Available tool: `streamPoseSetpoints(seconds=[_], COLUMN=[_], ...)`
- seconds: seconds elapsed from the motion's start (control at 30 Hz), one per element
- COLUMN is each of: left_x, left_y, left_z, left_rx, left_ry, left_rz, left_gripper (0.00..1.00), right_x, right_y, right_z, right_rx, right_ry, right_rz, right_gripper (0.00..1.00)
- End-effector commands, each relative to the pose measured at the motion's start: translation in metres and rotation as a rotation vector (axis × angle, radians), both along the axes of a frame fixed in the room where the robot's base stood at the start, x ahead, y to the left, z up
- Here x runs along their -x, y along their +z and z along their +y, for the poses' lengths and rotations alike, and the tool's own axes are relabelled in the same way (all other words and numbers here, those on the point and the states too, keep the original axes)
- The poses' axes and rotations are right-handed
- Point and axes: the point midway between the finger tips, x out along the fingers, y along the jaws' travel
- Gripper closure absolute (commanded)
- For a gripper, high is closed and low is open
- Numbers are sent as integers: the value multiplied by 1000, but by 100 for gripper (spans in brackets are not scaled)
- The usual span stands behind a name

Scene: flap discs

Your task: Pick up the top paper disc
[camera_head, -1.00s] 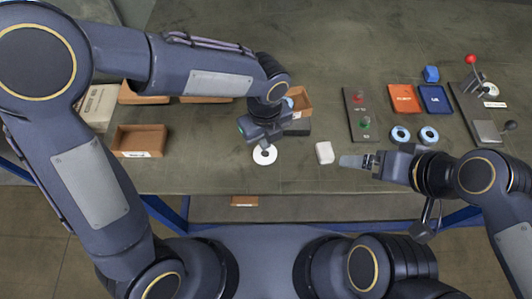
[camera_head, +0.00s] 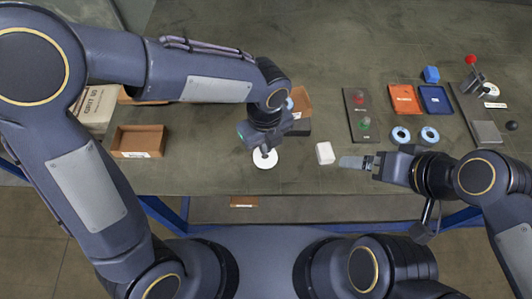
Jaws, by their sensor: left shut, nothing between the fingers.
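A white paper disc (camera_head: 265,161) lies on the grey-green table near its front edge. I cannot tell from here whether it is one disc or a stack. My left gripper (camera_head: 264,151) points down right over it, shut and with nothing held, and hides its middle and far part. I cannot tell whether the fingertips touch the disc. My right gripper (camera_head: 357,162) lies low to the right, pointing left, just right of a white block (camera_head: 325,153). Its finger gap does not show clearly.
An open brown box (camera_head: 140,153) stands left, and another brown box (camera_head: 298,99) sits behind my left gripper. To the right are a dark switch panel (camera_head: 354,125), orange (camera_head: 404,111) and blue (camera_head: 435,114) trays, two blue-white rings (camera_head: 401,135) and a red-knobbed lever (camera_head: 471,60).

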Motion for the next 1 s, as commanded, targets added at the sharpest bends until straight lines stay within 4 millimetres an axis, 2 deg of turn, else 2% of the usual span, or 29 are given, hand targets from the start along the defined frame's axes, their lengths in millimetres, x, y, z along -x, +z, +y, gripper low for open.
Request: streamPoseSetpoints(seconds=[0.67,1.0], left_x=[9,9], left_y=[1,38], left_z=[0,0], left_rx=[-1,-1], left_ry=[0,1], left_rz=[2,1], left_gripper=[100,100], right_x=[0,0], right_y=[0,33], right_z=[0,0], right_rx=[0,0], right_ry=[0,0], right_rz=[0,0], right_gripper=[4,4])
